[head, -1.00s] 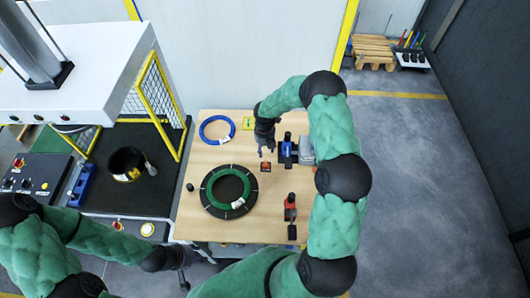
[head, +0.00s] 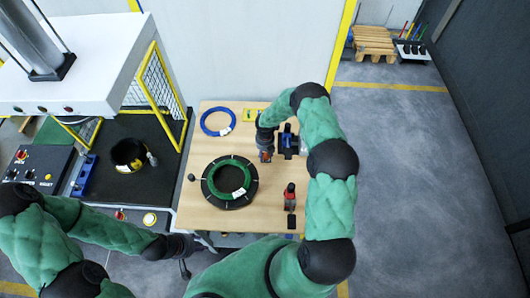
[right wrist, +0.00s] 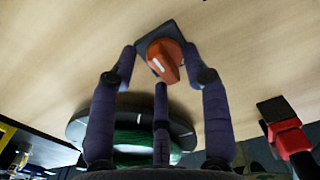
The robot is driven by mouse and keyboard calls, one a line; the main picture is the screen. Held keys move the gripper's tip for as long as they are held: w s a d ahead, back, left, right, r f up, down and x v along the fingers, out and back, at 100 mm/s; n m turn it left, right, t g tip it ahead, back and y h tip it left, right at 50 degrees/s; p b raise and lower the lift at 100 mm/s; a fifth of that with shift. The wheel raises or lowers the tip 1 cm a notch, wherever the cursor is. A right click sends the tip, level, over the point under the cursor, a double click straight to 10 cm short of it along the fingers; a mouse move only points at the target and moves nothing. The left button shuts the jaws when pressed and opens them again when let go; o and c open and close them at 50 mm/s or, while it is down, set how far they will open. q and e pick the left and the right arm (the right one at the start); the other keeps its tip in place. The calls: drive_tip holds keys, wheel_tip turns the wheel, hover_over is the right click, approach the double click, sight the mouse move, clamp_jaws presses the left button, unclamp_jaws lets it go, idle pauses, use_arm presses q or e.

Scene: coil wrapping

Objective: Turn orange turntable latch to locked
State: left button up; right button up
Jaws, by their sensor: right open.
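The orange latch (right wrist: 165,60) is a round knob with a raised grip and a white mark, on a dark square base (right wrist: 143,43) fixed to the table. In the right wrist view, my right gripper (right wrist: 158,65) is open, with its fingers around the latch; contact cannot be told. In the head view, my right gripper (head: 265,150) covers most of the latch. The black turntable (head: 208,188) lies to its lower left, carrying a green coil (head: 240,191). My left gripper (head: 190,246) is low at the table's front left edge; its jaws are unclear.
A blue coil (head: 204,117) lies at the back left of the wooden table (head: 190,215). A blue device (head: 287,142) stands just right of my right gripper. A red and black tool (head: 289,192) stands near the front right. A machine with a yellow guard (head: 165,88) is at the left.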

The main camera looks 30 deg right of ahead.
clamp_jaws()
drive_tip(key=shift+f+m+b, duration=0.15)
drive_tip(key=shift+m+b, duration=0.55)
drive_tip(key=shift+b, duration=0.35)
drive_tip(key=m+b, duration=0.6)
drive_tip(key=shift+w+d, duration=0.1)
drive_tip(key=m+b, duration=0.4)
drive_tip(key=m, duration=0.1)
drive_tip(key=shift+d, duration=0.1)
drive_tip(key=m+b, duration=0.3)
drive_tip(key=m, duration=0.2)
drive_tip(key=shift+d, duration=0.1)
drive_tip(key=shift+r+m, duration=0.2)
drive_tip(key=shift+m, duration=0.2)
